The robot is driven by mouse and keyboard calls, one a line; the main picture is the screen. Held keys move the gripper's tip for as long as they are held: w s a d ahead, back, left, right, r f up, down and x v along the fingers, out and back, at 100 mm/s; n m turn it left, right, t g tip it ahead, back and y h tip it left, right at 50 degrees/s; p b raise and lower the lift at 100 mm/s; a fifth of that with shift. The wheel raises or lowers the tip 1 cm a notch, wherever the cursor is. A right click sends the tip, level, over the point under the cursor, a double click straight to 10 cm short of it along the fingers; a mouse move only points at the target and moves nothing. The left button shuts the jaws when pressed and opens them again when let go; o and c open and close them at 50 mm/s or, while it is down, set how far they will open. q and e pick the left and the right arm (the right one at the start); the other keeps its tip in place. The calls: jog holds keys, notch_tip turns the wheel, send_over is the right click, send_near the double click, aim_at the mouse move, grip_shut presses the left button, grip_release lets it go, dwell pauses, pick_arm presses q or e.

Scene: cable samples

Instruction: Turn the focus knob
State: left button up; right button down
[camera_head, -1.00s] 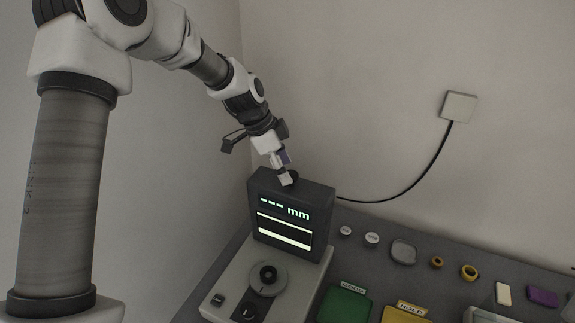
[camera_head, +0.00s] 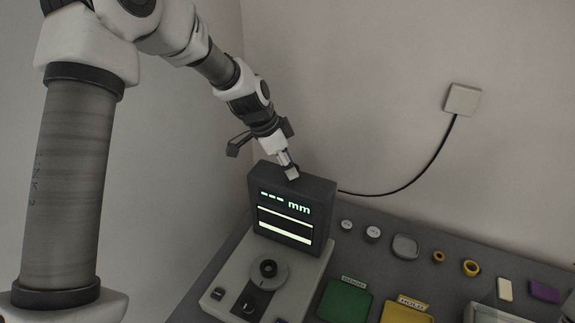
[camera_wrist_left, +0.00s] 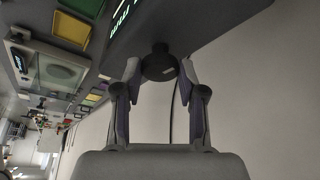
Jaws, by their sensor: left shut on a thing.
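The focus knob is a round dark knob on top of the dark measuring unit (camera_head: 320,220), seen in the left wrist view as a black disc (camera_wrist_left: 158,66). My left gripper (camera_head: 291,172) reaches down to the top of the unit, its fingers shut on the knob from both sides. In the wrist view the two fingertips (camera_wrist_left: 159,68) flank the knob. In the head view the fingers mostly hide the knob. The unit's screen (camera_head: 285,217) shows dashes, "mm" and two light bands. My right gripper is not in view.
A light base with a dial (camera_head: 268,270) stands in front of the screen. To the right on the grey table lie a green tray (camera_head: 345,302), a yellow tray (camera_head: 405,314), several small round parts and a purple block (camera_head: 544,292). A black cable (camera_head: 410,180) runs to a wall box (camera_head: 462,99).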

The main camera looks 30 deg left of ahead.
pick_arm(q)
jog(key=n, duration=0.2)
jog(key=shift+s+d+f+n+t+y, duration=0.15)
jog(key=shift+s+f+n+t+y, duration=0.15)
jog(key=shift+n+y, duration=0.1)
jog(key=o, duration=1.1)
jog(key=shift+o, duration=0.2)
jog(key=shift+w, duration=0.35)
jog(key=v, duration=1.2)
jog(key=shift+f, duration=0.1)
